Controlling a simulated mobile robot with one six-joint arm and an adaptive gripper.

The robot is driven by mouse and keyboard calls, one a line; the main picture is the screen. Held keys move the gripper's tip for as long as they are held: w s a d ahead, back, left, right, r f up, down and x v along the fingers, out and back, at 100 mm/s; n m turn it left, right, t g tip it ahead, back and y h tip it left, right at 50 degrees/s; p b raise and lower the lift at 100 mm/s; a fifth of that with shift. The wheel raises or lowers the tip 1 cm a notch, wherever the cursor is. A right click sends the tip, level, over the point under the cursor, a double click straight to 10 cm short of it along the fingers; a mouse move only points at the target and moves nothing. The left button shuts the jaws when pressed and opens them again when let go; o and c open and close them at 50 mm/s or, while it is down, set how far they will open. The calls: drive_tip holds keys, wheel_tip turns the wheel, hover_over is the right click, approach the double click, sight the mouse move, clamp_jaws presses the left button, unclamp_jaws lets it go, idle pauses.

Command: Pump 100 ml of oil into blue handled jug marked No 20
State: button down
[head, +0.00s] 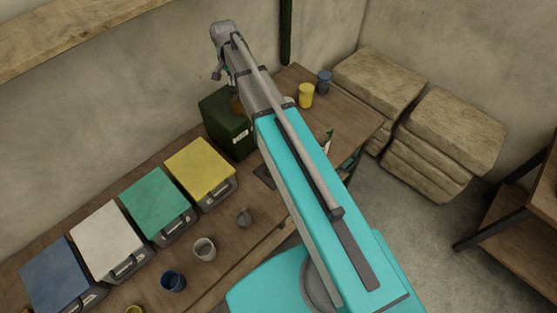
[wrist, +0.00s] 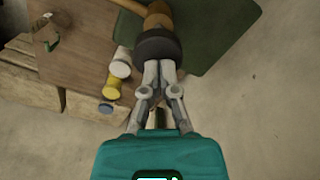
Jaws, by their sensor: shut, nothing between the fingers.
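A dark green container (head: 226,128) with a small pale label stands at the back of the bench; its green top shows in the wrist view (wrist: 215,25). A brown pump part (wrist: 158,20) with a dark round cap (wrist: 158,48) stands on it. My gripper (wrist: 160,68) is shut and empty, its fingertips at the near edge of the dark cap; whether they touch it I cannot tell. A dark blue cup-like vessel (head: 173,281) stands at the front left, and a blue-grey one (head: 324,82) at the back right. No marking or handle is readable on either.
Boxes with blue (head: 63,275), white (head: 107,238), green (head: 156,203) and yellow (head: 200,170) lids line the wall. White (head: 204,250) and grey (head: 244,215) vessels stand before them. A yellow vessel (head: 306,95) stands right of my arm. Stacked sacks (head: 440,140) lie right of the bench.

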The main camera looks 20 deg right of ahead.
sight(234, 88)
drive_tip(key=shift+r+p, duration=0.9)
drive_tip(key=shift+r, duration=0.2)
drive_tip(key=shift+f+b, duration=3.05)
drive_tip(key=shift+r, duration=0.2)
drive_tip(key=shift+r+p, duration=2.85)
drive_tip(key=shift+p, duration=0.2)
